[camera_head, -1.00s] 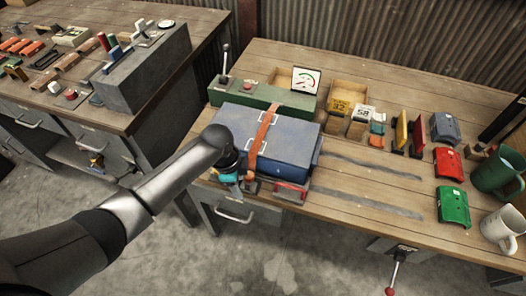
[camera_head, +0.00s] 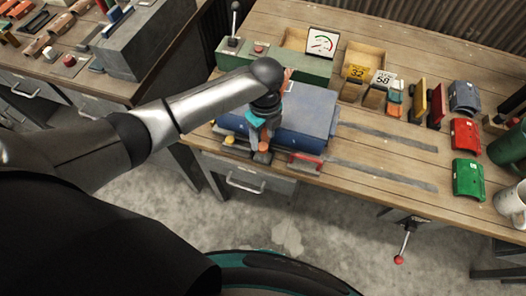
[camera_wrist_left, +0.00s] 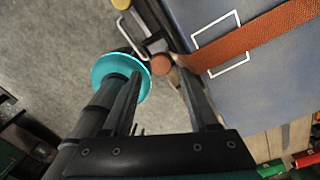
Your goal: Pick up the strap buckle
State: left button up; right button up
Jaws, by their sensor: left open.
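The blue case (camera_head: 305,115) lies near the bench's front edge. In the head view my arm hides most of the strap. I cannot clearly make out the strap buckle; dark metal parts (camera_wrist_left: 153,37) show by the strap's lower end. My left gripper (camera_head: 262,137) is open at the case's front side. In the left wrist view its fingers (camera_wrist_left: 160,76) are apart, with a round orange-brown knob (camera_wrist_left: 161,64) beyond and between their tips.
A teal-rimmed round part (camera_wrist_left: 121,75) sits beside the left finger in the wrist view. A red-handled piece (camera_head: 305,163) is right of the gripper on the bench front. A green box with a gauge (camera_head: 321,42) stands behind the case. Red (camera_head: 465,135) and green covers (camera_head: 468,178) lie further right.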

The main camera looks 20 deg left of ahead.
aim_at(263, 146)
pick_arm(q)
notch_tip(263, 146, down, 6)
jog(key=shift+r+b, duration=0.15)
jog(key=shift+b, duration=0.6)
jog(key=shift+w, duration=0.1)
grip_shut()
